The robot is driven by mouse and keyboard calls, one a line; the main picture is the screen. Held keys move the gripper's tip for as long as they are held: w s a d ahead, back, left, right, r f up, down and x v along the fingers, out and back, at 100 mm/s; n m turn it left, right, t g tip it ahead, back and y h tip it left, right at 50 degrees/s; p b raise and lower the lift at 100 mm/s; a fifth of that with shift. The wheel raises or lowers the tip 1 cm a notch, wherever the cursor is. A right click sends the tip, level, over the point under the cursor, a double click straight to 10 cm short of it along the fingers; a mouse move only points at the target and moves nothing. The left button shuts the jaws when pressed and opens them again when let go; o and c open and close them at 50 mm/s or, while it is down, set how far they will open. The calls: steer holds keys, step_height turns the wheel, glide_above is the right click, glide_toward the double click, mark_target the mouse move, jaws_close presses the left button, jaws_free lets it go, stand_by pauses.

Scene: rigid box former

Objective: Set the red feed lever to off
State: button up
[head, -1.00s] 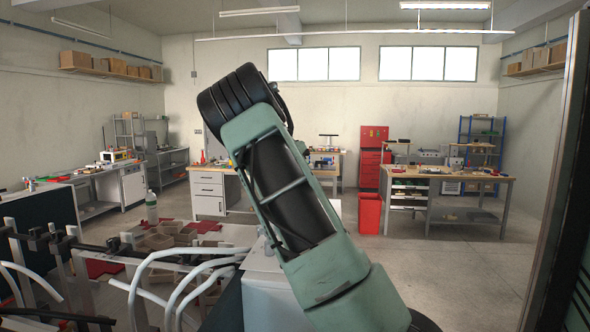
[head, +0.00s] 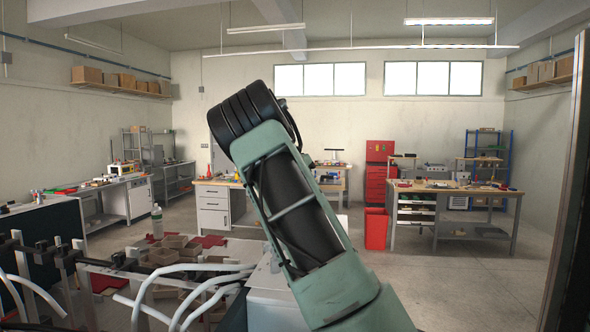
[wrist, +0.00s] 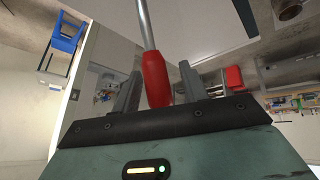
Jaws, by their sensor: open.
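The red feed lever's grip (wrist: 155,80) shows in the wrist view, at the end of a thin grey metal rod (wrist: 145,25) that runs up out of the picture. My gripper (wrist: 160,78) is open, with one grey finger on each side of the red grip. Gaps show on both sides, and the left gap looks narrower at the bottom. The head view shows my green arm in the middle, but neither the lever nor my gripper.
In the head view, pale curved tubes (head: 200,295) and a dark railed frame (head: 70,258) stand close at the lower left. Brown box trays (head: 180,245) and a bottle (head: 157,222) lie beyond. A red bin (head: 376,229) stands by the right workbench. Floor at right is clear.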

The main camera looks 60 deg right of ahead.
steer(key=b+v, duration=0.1)
steer(key=v, duration=1.5)
steer(key=shift+r, duration=0.2)
steer(key=shift+a, duration=0.1)
